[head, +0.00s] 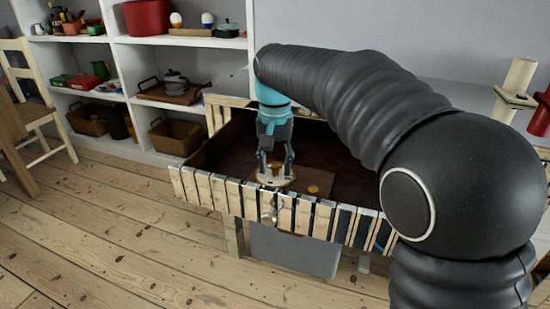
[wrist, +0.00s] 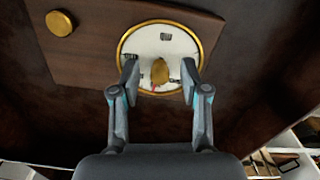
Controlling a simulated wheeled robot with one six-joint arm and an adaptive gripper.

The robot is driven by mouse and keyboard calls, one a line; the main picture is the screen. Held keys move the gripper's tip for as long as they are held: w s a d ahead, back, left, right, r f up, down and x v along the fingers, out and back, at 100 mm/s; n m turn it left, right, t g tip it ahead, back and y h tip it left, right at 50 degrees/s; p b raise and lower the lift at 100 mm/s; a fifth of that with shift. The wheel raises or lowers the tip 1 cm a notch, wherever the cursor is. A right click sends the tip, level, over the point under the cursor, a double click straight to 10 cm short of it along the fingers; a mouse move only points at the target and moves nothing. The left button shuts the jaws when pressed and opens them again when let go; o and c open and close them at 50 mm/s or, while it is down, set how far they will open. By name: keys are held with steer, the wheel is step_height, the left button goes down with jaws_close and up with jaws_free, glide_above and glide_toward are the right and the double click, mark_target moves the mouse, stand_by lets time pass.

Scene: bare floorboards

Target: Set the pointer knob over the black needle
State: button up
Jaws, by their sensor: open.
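A round white dial (wrist: 150,42) with a gold rim is set on a brown board. A gold pointer knob (wrist: 160,72) stands at the dial's middle. My gripper (wrist: 160,76) is open, with one finger on each side of this knob; I cannot tell whether either touches it. A small red mark shows beside the knob. Small dark marks lie on the dial, but I cannot tell which is the black needle; the fingers hide part of the face. In the head view my gripper (head: 276,168) reaches down over the dial (head: 273,181), which it partly hides.
A second gold knob (wrist: 60,22) is on the brown board (wrist: 88,55), apart from the dial. The board lies inside a dark box with a pale slatted front (head: 230,190). White shelves (head: 215,55) with pots and baskets stand behind; a wooden chair (head: 35,110) is at left.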

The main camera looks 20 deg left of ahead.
mark_target(275, 166)
step_height(275, 166, up, 12)
stand_by(0.6)
steer(key=shift+s, duration=0.1)
